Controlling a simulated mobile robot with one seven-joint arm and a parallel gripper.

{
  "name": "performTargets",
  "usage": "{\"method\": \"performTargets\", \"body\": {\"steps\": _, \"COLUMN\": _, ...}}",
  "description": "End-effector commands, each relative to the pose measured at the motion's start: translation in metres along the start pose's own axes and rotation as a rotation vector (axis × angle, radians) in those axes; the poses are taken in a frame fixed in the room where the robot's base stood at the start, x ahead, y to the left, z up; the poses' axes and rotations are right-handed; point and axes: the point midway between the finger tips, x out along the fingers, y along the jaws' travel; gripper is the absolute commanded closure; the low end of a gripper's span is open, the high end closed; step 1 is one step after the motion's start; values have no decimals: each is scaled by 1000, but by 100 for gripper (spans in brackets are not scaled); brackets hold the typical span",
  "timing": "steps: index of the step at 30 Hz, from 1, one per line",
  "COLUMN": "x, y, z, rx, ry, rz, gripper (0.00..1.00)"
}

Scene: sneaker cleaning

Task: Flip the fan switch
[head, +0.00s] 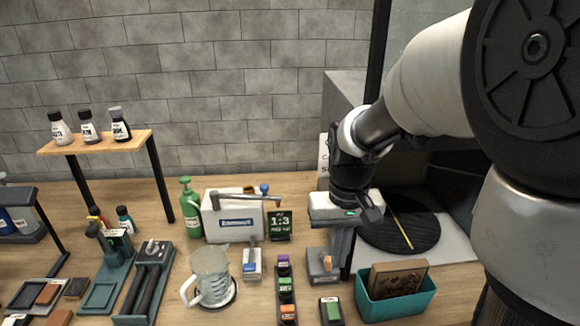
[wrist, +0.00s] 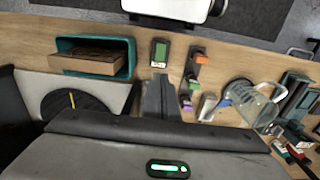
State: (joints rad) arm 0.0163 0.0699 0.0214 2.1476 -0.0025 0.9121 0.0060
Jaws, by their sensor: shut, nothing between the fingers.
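The lever's exact tilt is too small to tell. My gripper (head: 345,210) is above and slightly right of this box, pointing down, shut and empty. Its fingertips cannot be made out clearly, and I cannot tell whether they touch the lever. In the wrist view, my gripper's body fills the bottom and hides part of the area below.
The booth holds a round black turntable (head: 400,236) with a yellow stick. A teal tray (head: 366,308) with a brown block is in front. Purple, green and orange blocks (head: 285,285), a clear jug (head: 210,275) and a blue-levered box (head: 251,265) stand to the left.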

Motion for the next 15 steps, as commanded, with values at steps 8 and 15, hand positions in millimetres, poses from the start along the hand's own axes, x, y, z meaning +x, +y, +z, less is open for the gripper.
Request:
{"method": "performTargets", "body": {"steps": 8, "x": 7, "y": 0, "z": -3, "rx": 0, "ry": -13, "rz": 0, "gripper": 100}}
{"method": "performTargets", "body": {"steps": 15, "x": 11, "y": 0, "z": -2, "rx": 0, "ry": -13, "rz": 0, "gripper": 100}}
